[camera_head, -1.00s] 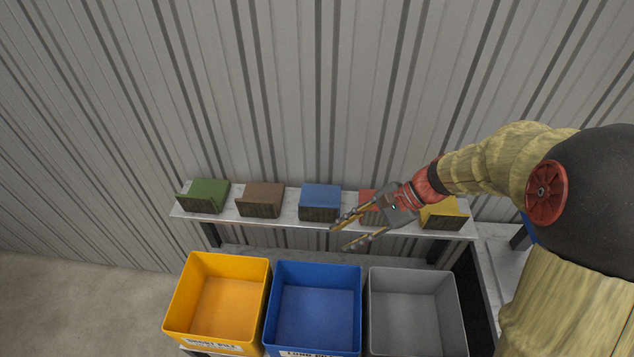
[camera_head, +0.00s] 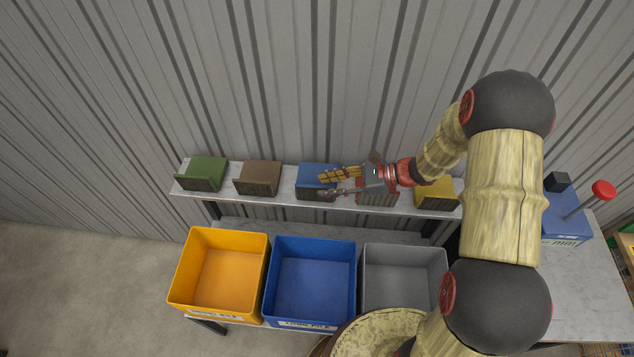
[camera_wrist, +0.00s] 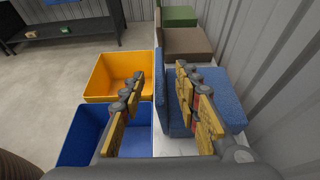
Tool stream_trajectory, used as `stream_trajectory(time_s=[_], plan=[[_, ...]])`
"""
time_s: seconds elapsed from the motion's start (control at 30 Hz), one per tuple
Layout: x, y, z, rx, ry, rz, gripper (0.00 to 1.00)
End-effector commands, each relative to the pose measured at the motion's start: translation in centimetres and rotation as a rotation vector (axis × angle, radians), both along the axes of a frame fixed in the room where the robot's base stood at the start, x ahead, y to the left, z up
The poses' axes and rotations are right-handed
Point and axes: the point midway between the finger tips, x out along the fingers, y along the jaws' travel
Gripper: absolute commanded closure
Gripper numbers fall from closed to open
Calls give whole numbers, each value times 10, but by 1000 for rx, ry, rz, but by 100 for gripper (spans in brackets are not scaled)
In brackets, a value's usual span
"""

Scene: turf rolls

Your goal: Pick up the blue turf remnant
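The blue turf remnant (camera_head: 311,170) sits on the narrow shelf (camera_head: 286,199), in the middle of a row of remnants. In the wrist view the blue remnant (camera_wrist: 172,118) has an upright front face and a wider top behind it. My gripper (camera_head: 321,185) is open and reaches in from the right, with its fingers over the blue remnant. In the wrist view one finger of my gripper (camera_wrist: 160,73) is on the bin side of the front face and the other is over the top part. I cannot tell whether either finger touches it.
Green (camera_head: 207,171), brown (camera_head: 259,176), red (camera_head: 376,199) and yellow (camera_head: 437,194) remnants share the shelf. Yellow (camera_head: 177,286), blue (camera_head: 270,285) and grey (camera_head: 403,250) bins stand in front, below. A corrugated wall (camera_head: 250,80) is close behind. A blue box with a red-topped lever (camera_head: 603,190) stands at right.

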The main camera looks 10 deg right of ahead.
Motion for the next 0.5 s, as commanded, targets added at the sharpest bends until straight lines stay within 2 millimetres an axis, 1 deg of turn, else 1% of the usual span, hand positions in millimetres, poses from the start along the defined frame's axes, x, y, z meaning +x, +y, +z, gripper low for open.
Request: stream_trajectory(time_s=[0.03,0.1,0.2,0.47,0.5], plan=[[2,8,-4,0,1,4,68],[3,15,-6,1,-1,4,68],[5,22,-9,0,-1,1,68],[5,23,-10,0,-1,0,68],[5,23,-10,0,-1,0,70]])
